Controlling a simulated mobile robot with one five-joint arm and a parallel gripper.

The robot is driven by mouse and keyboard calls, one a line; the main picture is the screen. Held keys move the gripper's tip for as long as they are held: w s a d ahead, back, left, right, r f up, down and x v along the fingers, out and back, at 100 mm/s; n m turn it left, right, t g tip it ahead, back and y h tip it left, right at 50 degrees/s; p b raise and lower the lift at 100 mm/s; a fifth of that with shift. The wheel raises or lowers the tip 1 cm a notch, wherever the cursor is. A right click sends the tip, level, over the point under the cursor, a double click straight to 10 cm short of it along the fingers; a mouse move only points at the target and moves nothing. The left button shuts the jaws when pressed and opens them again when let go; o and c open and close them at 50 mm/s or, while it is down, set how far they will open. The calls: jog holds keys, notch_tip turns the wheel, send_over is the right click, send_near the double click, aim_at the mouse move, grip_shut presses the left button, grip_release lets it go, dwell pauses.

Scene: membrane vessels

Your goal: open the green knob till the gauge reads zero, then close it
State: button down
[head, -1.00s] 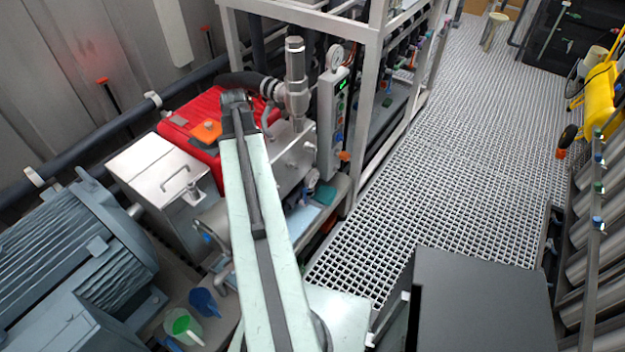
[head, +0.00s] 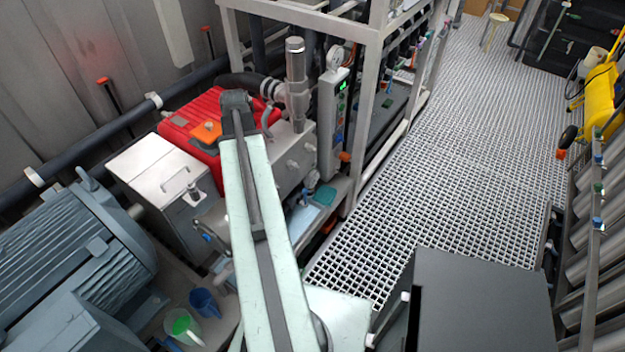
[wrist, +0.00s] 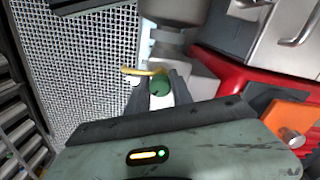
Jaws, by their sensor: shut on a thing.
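In the wrist view, the green knob (wrist: 160,85) sits between the two dark fingers of my gripper (wrist: 161,88), which is shut on it. A yellow curved piece (wrist: 143,71) lies just beyond the knob. In the head view my raised arm hides the knob and the gripper. One round white-faced gauge (head: 335,57) stands on top of the control panel. A second small gauge (head: 312,179) is lower, right of my arm. Both faces are too small to read, and I cannot tell which belongs to the knob.
A red machine (head: 198,128) and a steel box (head: 160,170) stand left of my arm. A large grey motor (head: 70,240) is at the lower left, with a blue cup (head: 204,302) beside it. The grating floor (head: 430,170) at right is clear.

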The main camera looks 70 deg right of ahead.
jog(key=m, duration=0.6)
jog(key=shift+d, duration=0.1)
jog(key=m, duration=0.5)
jog(key=shift+m, duration=0.3)
jog(key=c, duration=1.1)
grip_release()
jog(key=shift+r, duration=0.1)
notch_tip(320, 180, up, 8)
jog(key=p, duration=0.8)
jog(key=shift+f, duration=0.2)
